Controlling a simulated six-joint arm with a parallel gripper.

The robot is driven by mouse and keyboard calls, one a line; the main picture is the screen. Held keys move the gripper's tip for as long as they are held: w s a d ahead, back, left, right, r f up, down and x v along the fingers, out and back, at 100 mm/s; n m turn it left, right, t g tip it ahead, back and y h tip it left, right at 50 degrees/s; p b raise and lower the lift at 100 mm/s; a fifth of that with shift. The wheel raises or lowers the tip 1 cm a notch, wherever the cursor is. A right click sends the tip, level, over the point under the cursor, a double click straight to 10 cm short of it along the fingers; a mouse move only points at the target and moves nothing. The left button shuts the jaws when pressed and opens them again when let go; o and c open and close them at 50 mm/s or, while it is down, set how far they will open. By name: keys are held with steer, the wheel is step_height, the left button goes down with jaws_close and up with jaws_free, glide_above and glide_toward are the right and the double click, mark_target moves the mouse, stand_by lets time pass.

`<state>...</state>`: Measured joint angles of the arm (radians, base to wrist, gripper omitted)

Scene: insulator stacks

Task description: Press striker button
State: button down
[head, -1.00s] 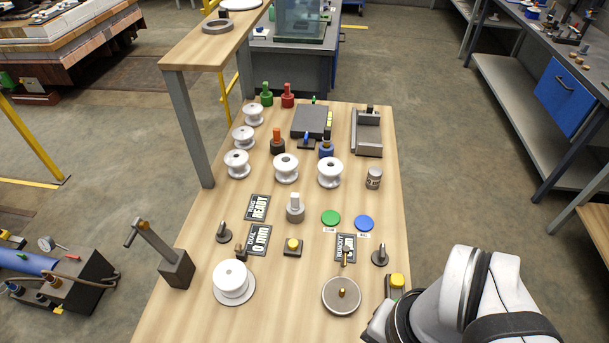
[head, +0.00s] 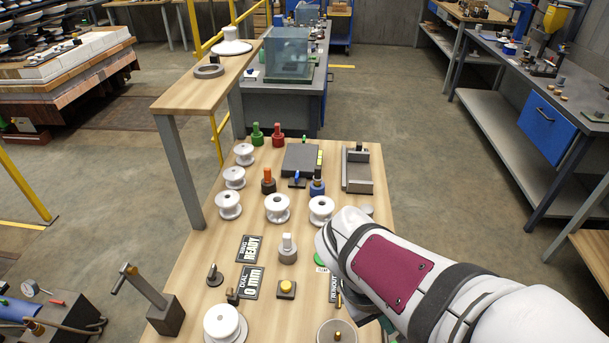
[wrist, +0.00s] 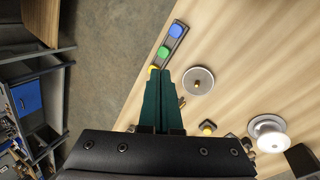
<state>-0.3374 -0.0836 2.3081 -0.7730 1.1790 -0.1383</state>
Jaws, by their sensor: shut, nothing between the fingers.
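The arm covers most of my gripper in the head view. In the wrist view the dark green fingers of my gripper (wrist: 159,72) are shut and empty. Their tips are beside a yellow button (wrist: 152,70), which they partly cover; I cannot tell whether they touch. It sits at the near end of a dark strip that also carries a green button (wrist: 163,53) and a blue button (wrist: 176,30). No label shows which is the striker button.
A round metal turntable (wrist: 197,81) lies right of the fingers. A white insulator (head: 223,322) and a lever post (head: 166,315) stand front left. Several white spools, including one nearby (head: 321,208), stand farther back. A raised wooden shelf (head: 190,90) overhangs the left.

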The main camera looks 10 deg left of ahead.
steer(key=w+a+f+n+t+h, duration=0.1)
steer(key=w+a+f+n+t, duration=0.25)
steer(key=w+a+n, duration=0.5)
steer(key=n+t+y, duration=0.1)
steer(key=n+t, duration=0.3)
steer(key=n, duration=0.5)
glide_above(282, 290)
step_height(282, 290, down, 4)
steer(key=shift+f, duration=4.35)
steer(key=shift+f, duration=0.4)
